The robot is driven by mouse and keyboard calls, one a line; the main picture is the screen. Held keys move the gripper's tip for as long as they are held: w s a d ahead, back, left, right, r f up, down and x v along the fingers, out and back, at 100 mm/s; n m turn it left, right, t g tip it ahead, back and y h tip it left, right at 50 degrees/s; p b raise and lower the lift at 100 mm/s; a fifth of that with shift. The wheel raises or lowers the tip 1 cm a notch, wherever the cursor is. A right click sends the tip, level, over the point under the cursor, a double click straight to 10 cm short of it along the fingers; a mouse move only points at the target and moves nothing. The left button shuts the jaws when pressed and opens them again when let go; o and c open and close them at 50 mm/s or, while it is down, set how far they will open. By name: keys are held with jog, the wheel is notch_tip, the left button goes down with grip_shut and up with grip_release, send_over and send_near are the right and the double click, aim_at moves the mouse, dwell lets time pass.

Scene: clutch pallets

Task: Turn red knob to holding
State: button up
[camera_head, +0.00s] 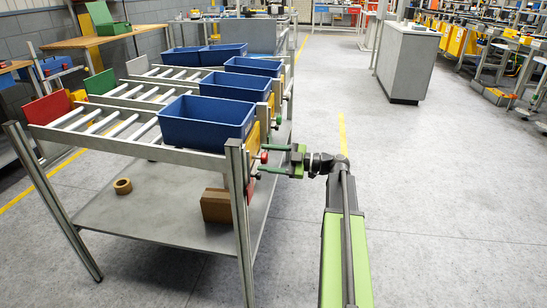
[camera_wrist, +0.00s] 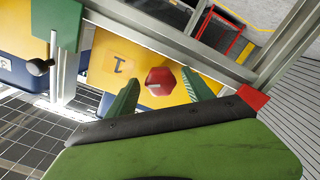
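The red knob (camera_wrist: 160,82) is a six-sided knob on a yellow plate (camera_wrist: 108,62) marked "1" in the wrist view. In the head view the red knob (camera_head: 264,156) shows small at the right end of the nearest rack lane. My gripper (camera_wrist: 161,80) is open, with one green finger on the left of the knob and one on the right. Gaps show between the fingers and the knob. In the head view my gripper (camera_head: 266,158) reaches in from the right with its fingers above and below the knob. A pale mark lies on the knob's face.
Blue bins (camera_head: 207,124) stand on the roller rack. A metal post (camera_head: 238,205) stands close to my gripper on its left. The floor (camera_head: 440,190) to the right is clear.

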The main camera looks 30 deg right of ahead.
jog(key=v, duration=1.7)
jog(key=shift+s+d, duration=0.15)
